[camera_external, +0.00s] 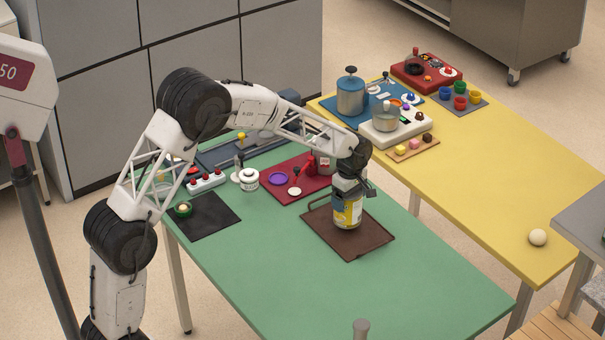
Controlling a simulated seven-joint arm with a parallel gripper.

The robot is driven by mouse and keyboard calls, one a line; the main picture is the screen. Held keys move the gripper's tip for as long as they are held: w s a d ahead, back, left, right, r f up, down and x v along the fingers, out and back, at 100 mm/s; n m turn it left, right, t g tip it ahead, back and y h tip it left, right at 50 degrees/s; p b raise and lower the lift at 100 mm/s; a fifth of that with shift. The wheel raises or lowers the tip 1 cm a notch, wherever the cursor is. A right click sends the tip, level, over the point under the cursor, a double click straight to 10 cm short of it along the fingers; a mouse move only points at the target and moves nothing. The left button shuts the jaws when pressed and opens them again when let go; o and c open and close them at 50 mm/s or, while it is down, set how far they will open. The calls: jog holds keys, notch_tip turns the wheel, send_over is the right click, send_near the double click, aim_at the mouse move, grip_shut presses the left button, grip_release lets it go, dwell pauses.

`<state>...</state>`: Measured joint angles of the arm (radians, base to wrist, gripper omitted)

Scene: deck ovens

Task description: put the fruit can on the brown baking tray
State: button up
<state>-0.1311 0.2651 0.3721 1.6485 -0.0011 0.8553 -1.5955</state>
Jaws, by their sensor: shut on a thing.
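The fruit can (347,214) is a yellow can with a blue band and a pale label. It is upright, over the middle of the brown baking tray (364,246). My gripper (350,190) points down and is shut on the upper part of the can. The can's bottom looks at or just above the tray's surface; I cannot tell whether it touches. The brown baking tray lies flat on the green table (262,287), with a handle-like rim at its far left side. The can hides the tray's middle.
A red board (275,187) with a purple ring lies behind the tray. A black mat (215,225) with a green cup is at the left. A white jar (249,180) stands near it. A yellow table (470,180) with pots and boards stands behind.

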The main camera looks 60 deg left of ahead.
jog(key=shift+f, duration=1.25)
jog(key=shift+f, duration=0.1)
jog(key=o, duration=1.1)
notch_tip(320, 180, up, 12)
jog(key=shift+r, duration=0.1)
